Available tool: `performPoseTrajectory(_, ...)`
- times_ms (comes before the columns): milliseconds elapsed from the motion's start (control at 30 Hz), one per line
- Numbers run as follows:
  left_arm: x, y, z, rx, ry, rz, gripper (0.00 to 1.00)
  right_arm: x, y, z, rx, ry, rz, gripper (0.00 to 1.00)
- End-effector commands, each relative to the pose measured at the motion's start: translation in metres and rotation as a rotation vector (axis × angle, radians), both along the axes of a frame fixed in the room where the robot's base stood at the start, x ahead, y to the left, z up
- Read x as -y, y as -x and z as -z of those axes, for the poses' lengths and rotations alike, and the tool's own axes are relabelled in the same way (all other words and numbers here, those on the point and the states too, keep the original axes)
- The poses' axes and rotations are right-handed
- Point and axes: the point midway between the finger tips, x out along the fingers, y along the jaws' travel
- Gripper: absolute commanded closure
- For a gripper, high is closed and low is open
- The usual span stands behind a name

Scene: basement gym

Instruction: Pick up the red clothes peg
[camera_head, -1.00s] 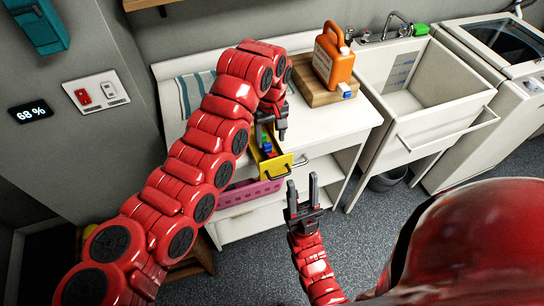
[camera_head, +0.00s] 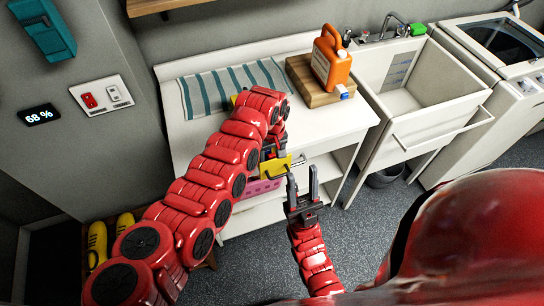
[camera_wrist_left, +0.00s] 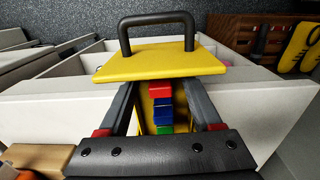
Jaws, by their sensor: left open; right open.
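The red clothes peg (camera_wrist_left: 160,90) lies in the small yellow drawer (camera_wrist_left: 160,60), at the end nearest the drawer front, in the left wrist view. Blue and green pegs (camera_wrist_left: 163,114) lie behind it in a row. My left gripper (camera_wrist_left: 157,86) is open, with one finger on each side of the row and nothing held between them. In the head view my left wrist hangs over the pulled-out drawer (camera_head: 273,168) and hides most of its contents; I cannot make out the red peg there. My right gripper (camera_head: 302,180) is open and empty, in front of the drawer.
A black handle (camera_wrist_left: 157,20) stands out from the drawer front. A pink basket (camera_head: 263,188) is below the drawer. An orange jug (camera_head: 331,60) stands on a wooden board (camera_head: 300,78) on the white counter (camera_head: 330,122). A striped towel (camera_head: 205,95) lies at the back left.

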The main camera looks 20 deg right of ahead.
Motion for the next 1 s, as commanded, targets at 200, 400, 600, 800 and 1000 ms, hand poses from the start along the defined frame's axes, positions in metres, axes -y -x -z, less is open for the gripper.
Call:
performPoseTrajectory(200,0.0,0.0003,0.0028,-0.001,0.0,0.0,0.34,0.0,0.0,-0.0006,0.0,0.0,0.0,0.58)
performPoseTrajectory(400,-0.0002,0.0002,0.0025,0.0,0.0,0.0,0.58,0.0,0.0,-0.0006,0.0,0.0,0.0,0.58)
performPoseTrajectory(600,-0.0003,0.0001,0.0025,0.0,-0.001,0.0,0.94,0.0,0.0,-0.0006,0.0,0.0,0.0,0.58)
performPoseTrajectory(800,-0.0004,0.0001,0.0024,0.0,-0.001,0.0,1.0,0.0,0.0,-0.0006,0.0,0.0,0.0,0.58)
performPoseTrajectory(1000,-0.0002,-0.0001,0.0019,0.0,0.0,0.0,1.0,0.0,0.0001,-0.0002,0.0,0.0,0.0,0.58)
